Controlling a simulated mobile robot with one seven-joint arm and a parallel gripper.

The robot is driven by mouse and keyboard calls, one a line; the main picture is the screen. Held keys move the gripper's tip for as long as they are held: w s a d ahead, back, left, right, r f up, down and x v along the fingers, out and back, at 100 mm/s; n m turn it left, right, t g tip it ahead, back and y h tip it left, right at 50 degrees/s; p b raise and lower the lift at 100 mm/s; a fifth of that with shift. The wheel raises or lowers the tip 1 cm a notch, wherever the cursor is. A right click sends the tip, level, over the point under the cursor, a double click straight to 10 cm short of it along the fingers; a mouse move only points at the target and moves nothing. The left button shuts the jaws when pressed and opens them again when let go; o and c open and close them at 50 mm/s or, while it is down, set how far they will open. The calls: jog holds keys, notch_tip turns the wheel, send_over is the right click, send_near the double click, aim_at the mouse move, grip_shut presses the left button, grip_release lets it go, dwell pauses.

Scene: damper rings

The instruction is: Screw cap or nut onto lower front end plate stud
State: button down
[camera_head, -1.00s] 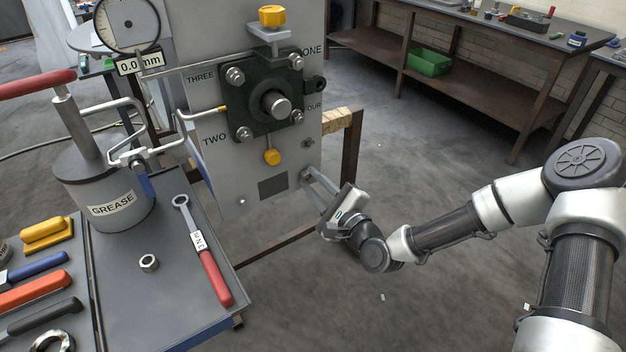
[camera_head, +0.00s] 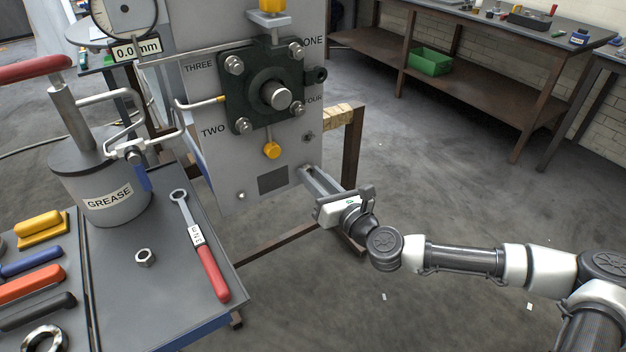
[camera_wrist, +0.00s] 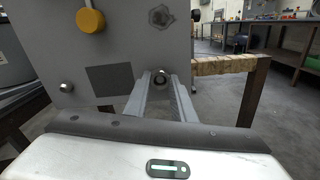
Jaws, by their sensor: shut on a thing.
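The grey end plate (camera_head: 228,172) stands upright in the middle of the head view, its lower part also in the wrist view (camera_wrist: 45,40). My gripper (camera_head: 305,172) reaches its lower right corner. In the wrist view its two long fingers (camera_wrist: 160,80) are shut on a small round metal nut or cap (camera_wrist: 161,77) close against the plate. The stud behind it is hidden, so I cannot tell how far the threads engage. A bare-looking metal stud end (camera_head: 241,196) shows at the lower left of the plate, also in the wrist view (camera_wrist: 66,87).
A loose nut (camera_head: 145,257) and a red-handled wrench (camera_head: 206,262) lie on the grey cart top (camera_head: 120,315). A grease pot (camera_head: 100,190) stands behind them. A brown frame post (camera_head: 353,150) rises just right of the plate. The floor to the right is clear.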

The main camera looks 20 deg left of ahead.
jog(key=shift+w+d+r+m, duration=0.1)
jog(key=shift+w+r+m, duration=0.05)
jog(key=shift+r+m, duration=0.15)
jog(key=c, duration=1.6)
grip_release()
jog(key=shift+c, duration=0.2)
jog(key=shift+o, duration=1.2)
jog(key=shift+f, duration=0.1)
jog(key=shift+s+d+f, duration=0.1)
jog(key=shift+s+d, duration=0.15)
jog(key=shift+s, duration=0.05)
jog(key=v, duration=0.4)
jog(key=shift+s, duration=0.2)
